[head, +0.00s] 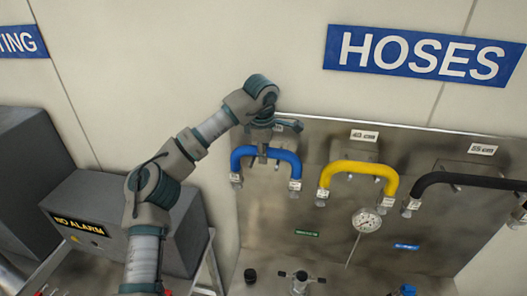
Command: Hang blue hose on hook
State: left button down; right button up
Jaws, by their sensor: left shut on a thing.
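The blue hose (285,156) is a short arch near the left edge of the steel panel, with a metal fitting at each end pointing down. My left gripper (263,155) comes down from above and is shut on the hose at the left part of its arch. The hook for the blue hose cannot be made out; the gripper and arm cover the panel just behind and above the hose. My right gripper is not in view.
A yellow hose (358,168) and a black hose (462,179) hang to the right on the steel panel (330,240). A pressure gauge (366,220) and valves (300,280) sit lower. A grey box (105,205) marked NO ALARM stands left. A HOSES sign (420,53) is above.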

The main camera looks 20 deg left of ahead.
pick_arm(q)
jog(key=shift+d, duration=0.3)
jog(key=c, duration=0.7)
grip_release()
jog(key=shift+c, duration=0.2)
jog(key=shift+a, duration=0.2)
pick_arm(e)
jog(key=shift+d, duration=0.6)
pick_arm(q)
jog(key=shift+a, duration=0.1)
jog(key=shift+r, duration=0.25)
jog(key=shift+s+r+p, duration=0.75)
jog(key=shift+s+r, duration=0.35)
jog(key=shift+r, duration=6.25)
jog(key=s+d+b, duration=0.2)
jog(key=s+d, duration=0.1)
jog(key=s, duration=0.7)
jog(key=shift+s+d+b, duration=0.15)
jog(key=shift+s+b, duration=0.2)
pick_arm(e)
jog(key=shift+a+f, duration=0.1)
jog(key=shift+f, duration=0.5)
